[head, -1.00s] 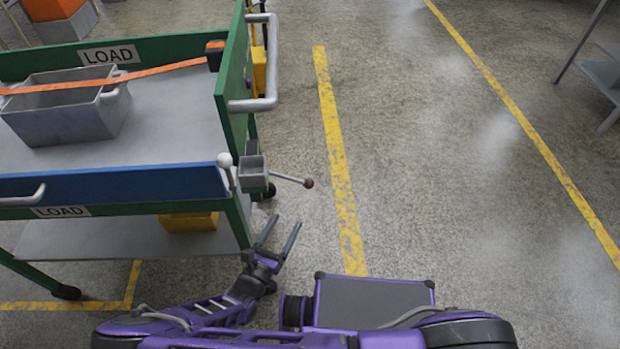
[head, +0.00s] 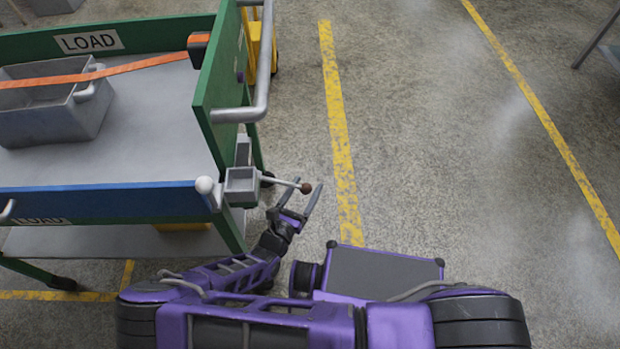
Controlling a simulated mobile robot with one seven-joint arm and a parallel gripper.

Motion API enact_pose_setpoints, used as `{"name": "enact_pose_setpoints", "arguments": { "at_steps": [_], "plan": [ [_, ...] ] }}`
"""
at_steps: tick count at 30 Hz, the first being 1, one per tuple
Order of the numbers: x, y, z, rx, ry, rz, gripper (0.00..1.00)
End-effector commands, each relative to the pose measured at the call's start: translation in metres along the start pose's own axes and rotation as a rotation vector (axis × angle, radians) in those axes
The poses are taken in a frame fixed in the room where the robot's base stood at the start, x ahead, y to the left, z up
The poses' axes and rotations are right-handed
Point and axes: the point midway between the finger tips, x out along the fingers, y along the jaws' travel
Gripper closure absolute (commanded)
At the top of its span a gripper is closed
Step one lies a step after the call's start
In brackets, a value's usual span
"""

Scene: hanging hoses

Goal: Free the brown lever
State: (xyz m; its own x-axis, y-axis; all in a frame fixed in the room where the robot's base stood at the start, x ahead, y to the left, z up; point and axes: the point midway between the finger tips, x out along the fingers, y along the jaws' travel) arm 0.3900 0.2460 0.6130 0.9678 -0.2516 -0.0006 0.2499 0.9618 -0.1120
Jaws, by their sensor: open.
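The brown lever is a thin metal rod with a brown ball knob (head: 306,188). In the head view it sticks out to the right from a grey box-shaped bracket (head: 242,187) at the corner of the green cart. My gripper (head: 303,190) is open, its fingers pointing up toward the lever's knob end. The knob appears between the fingertips in the picture; whether they touch it or are at its height I cannot tell. A second lever with a white knob (head: 205,185) stands at the left of the bracket.
The cart (head: 110,198) carries a grey bin (head: 50,115) under an orange strap (head: 125,68). A grey push handle (head: 262,80) juts from its green end panel above the bracket.

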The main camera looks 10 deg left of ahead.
Motion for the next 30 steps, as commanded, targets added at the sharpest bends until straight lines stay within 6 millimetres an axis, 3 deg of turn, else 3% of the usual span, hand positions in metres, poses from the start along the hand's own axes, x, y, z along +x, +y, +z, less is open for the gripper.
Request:
{"name": "enact_pose_setpoints", "arguments": {
  "at_steps": [10,22,30],
  "plan": [
    [0.0005,-0.0002,0.0,0.0,0.0,0.002,0.29],
    [0.0005,-0.0003,0.0001,0.0,0.0,0.001,0.99],
    [0.0008,-0.0004,0.0006,0.002,-0.002,0.001,1.0]
  ]
}}
